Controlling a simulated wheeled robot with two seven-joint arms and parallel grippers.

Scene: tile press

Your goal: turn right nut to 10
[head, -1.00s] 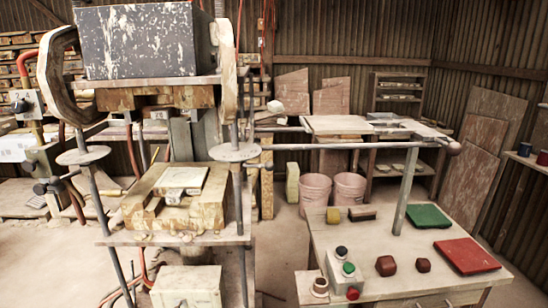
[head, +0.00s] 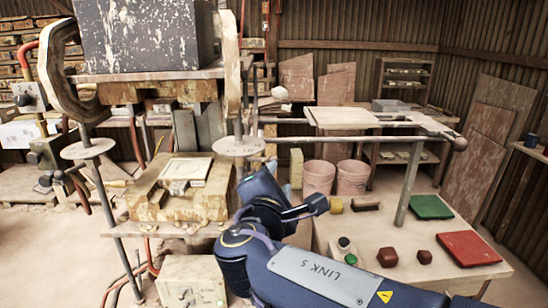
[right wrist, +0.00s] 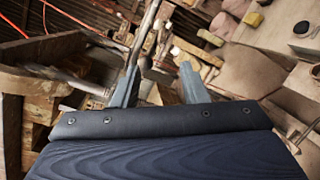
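The press has a pale round disc on each of its two upright rods. The right disc (head: 236,146), which I take for the right nut, sits on the right rod; I cannot read any number on it. The left disc (head: 88,149) is on the left rod. My right arm reaches in from the lower right, its wrist just below and right of the right disc. In the right wrist view my right gripper (right wrist: 158,82) has its two grey fingers apart, with nothing clearly held. In the head view its fingertips are hidden by the wrist. My left gripper is not in view.
A dark speckled block (head: 150,38) sits on the press above a wooden mould with a pale tile (head: 186,170). A side table (head: 400,235) at right holds green and red pads and several small blocks.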

